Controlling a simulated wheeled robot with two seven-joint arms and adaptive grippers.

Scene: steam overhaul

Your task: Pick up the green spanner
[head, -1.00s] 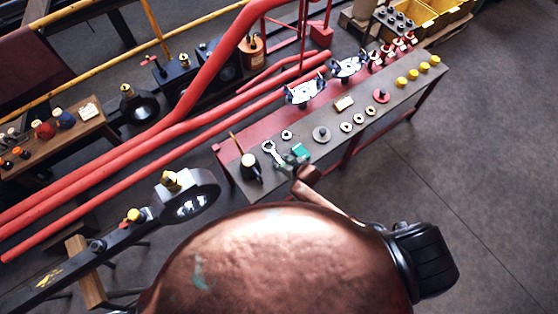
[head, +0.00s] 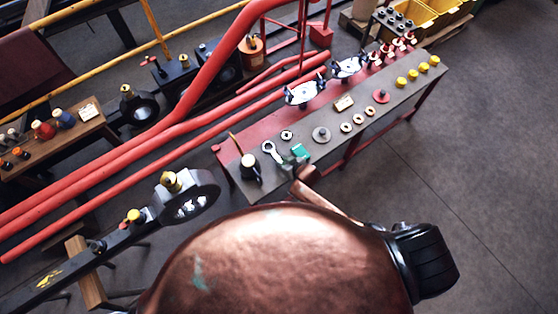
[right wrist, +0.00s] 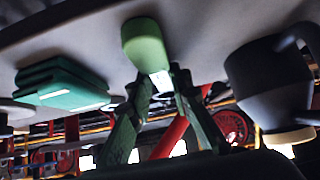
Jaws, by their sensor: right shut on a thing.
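The spanner (head: 269,147) shows in the head view at the near left end of the long workbench, with a pale ring end and its handle running towards my right gripper (head: 288,160). In the right wrist view its rounded green handle end (right wrist: 146,42) sits at the tips of the two dark green fingers of my right gripper (right wrist: 157,80). The fingers are shut on the handle. I cannot tell whether the spanner is clear of the bench top. My left gripper is not in view.
A teal block (head: 300,151) lies right beside the spanner, and a dark pot (head: 250,168) stands to its left. Washers, yellow caps and metal fittings spread along the workbench (head: 375,127). A black rod with a ring end (head: 211,190) lies at left. Open floor is at right.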

